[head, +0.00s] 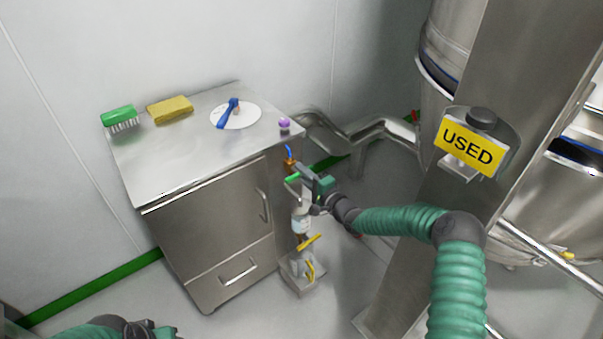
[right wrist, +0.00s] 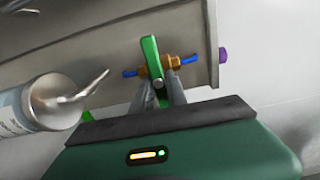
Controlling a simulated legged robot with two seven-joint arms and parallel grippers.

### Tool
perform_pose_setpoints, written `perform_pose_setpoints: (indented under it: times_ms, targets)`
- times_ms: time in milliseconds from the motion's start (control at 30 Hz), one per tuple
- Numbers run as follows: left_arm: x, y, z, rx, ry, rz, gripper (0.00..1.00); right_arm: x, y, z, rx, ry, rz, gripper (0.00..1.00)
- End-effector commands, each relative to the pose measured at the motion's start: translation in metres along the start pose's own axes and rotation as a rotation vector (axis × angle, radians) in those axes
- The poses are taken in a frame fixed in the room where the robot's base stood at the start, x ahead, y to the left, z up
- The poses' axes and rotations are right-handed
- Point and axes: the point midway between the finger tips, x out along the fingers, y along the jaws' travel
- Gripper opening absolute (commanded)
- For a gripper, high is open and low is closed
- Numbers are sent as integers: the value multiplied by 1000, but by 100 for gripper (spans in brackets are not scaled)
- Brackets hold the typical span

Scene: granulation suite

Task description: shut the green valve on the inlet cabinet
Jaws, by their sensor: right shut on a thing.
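The green valve handle (right wrist: 152,62) is a flat lever on a brass valve body (right wrist: 174,63) with blue pipe ends, on the side of the steel inlet cabinet (head: 212,215). In the right wrist view the handle lies roughly across the pipe line. It also shows in the head view (head: 292,179). My right gripper (right wrist: 163,90) is shut on the handle, with its fingers at the handle's lower part. In the head view the right gripper (head: 300,176) partly covers the valve. My left gripper (head: 162,333) is cut off at the bottom left edge, its fingers hidden.
A bottle (right wrist: 50,103) with a bent spout is close beside my right gripper. A yellow lever (head: 309,243) is below. On the cabinet top are a green brush (head: 119,117), a yellow sponge (head: 170,109) and a white disc (head: 244,117). A steel column with a USED sign (head: 468,146) stands right.

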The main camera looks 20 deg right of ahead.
Motion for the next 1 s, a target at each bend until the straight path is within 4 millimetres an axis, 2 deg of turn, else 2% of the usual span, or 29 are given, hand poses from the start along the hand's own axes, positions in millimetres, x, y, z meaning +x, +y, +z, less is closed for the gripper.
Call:
perform_pose_setpoints:
  times_ms: [67,100,233,567,900,1000]
  targets:
    - [0,0,0,0,0,0,56,-1,1,-6,-1,11,2,0]
    - [0,0,0,0,0,0,56,-2,1,-6,-1,11,2,23]
    - [0,0,0,0,0,0,56,-1,1,-4,-1,7,2,40]
    - [-2,0,0,0,0,0,56,-4,-1,-2,-2,3,1,40]
    - [-20,0,-5,0,0,0,56,-65,0,-4,1,5,2,40]
    - [-22,0,-5,0,0,0,56,-74,1,-4,1,5,2,40]
